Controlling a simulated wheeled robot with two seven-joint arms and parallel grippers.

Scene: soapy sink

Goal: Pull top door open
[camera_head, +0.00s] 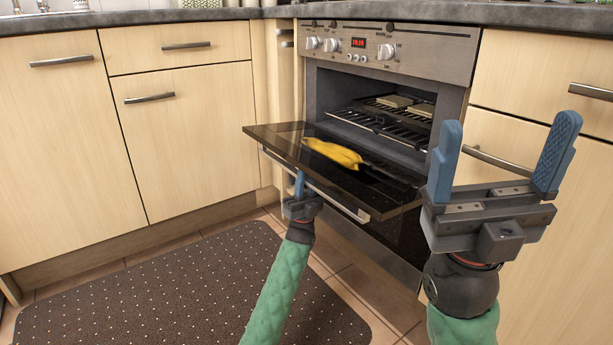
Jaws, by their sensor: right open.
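The oven's top door (285,140) is hinged down and lies nearly flat, with its dark glass facing up. Its metal handle bar (335,198) runs along the front edge. My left gripper (299,186) is at the handle bar, below the door's front edge. A blue finger shows against the bar, but the other finger is hidden, so I cannot tell whether it grips the bar. My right gripper (505,165) is open and empty, to the right of the door and in front of the cabinets.
A yellow object (334,152), perhaps bananas, lies on the lowered door. Wire racks (380,125) with pale slabs are inside the oven. Wooden cabinets (190,140) stand on both sides. A dark dotted mat (190,290) covers the floor at left.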

